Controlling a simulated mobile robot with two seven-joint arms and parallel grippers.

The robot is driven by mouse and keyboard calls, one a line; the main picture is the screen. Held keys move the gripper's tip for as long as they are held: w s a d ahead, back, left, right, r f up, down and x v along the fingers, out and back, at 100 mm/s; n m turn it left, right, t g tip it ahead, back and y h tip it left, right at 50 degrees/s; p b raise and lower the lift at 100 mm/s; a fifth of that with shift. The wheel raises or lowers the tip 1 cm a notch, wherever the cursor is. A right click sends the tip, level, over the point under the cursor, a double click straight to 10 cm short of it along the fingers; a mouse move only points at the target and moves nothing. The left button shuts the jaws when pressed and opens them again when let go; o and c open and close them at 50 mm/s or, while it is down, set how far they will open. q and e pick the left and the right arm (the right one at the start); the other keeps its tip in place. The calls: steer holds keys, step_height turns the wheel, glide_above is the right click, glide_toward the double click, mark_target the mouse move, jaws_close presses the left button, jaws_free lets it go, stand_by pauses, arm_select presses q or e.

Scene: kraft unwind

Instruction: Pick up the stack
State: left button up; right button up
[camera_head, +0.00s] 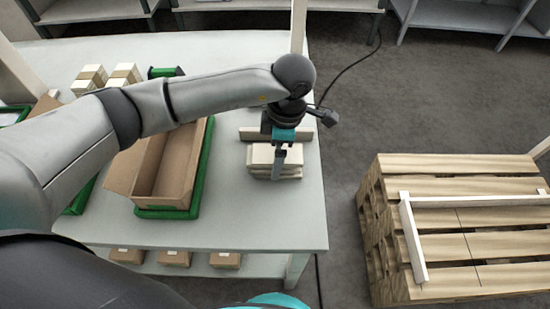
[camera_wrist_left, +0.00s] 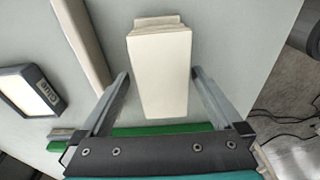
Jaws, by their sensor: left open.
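The stack (camera_head: 261,155) is a small pile of flat cream-coloured pieces on the grey table, close to its right edge. My left gripper (camera_head: 280,165) points down over the stack and hides part of it. In the left wrist view the stack (camera_wrist_left: 160,70) lies between the two open fingers (camera_wrist_left: 161,75), one on each side. The fingers do not appear to press on it; whether they touch it I cannot tell. My right gripper is not in view.
A beige bar (camera_head: 252,133) stands just behind the stack. Left of it an open cardboard box (camera_head: 160,165) sits in a green tray (camera_head: 168,213). Banded bundles (camera_head: 92,76) stand at the back left. A wooden pallet (camera_head: 465,240) stands right, across a floor gap. A dark-framed sign (camera_wrist_left: 28,90) shows in the wrist view.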

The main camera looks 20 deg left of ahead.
arm_select(q)
step_height(320, 180, down, 2)
steer(key=shift+a+f, duration=0.1)
steer(key=shift+a, duration=0.05)
steer(key=c, duration=1.5)
